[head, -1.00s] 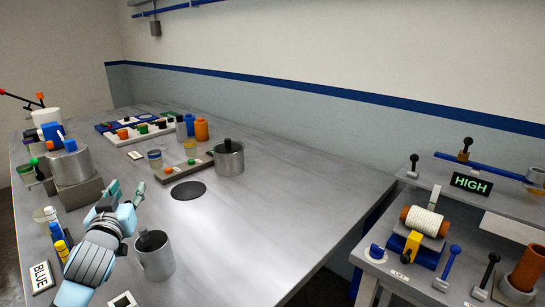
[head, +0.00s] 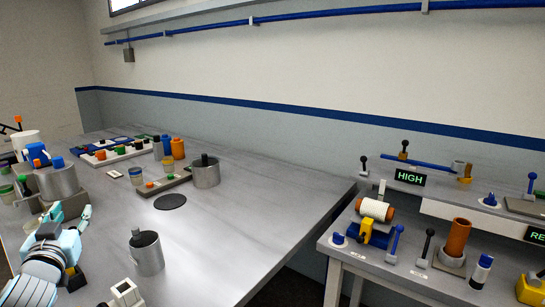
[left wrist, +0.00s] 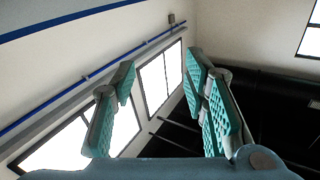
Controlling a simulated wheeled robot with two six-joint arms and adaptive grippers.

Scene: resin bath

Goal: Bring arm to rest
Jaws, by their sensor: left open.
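My left gripper (head: 68,214) is at the lower left of the head view, over the left part of the steel bench (head: 215,235). Its fingers are apart with nothing between them. In the left wrist view, the open teal-padded fingers (left wrist: 165,105) frame only wall, windows and a dark area. My right gripper is not in the head view.
A large metal vessel (head: 58,182) stands close behind the left gripper. Another lidded pot (head: 206,172) and a dark disc (head: 170,202) sit farther back. The bench middle is clear. A side table (head: 395,270) at right holds a white roller, levers and a HIGH sign (head: 409,177).

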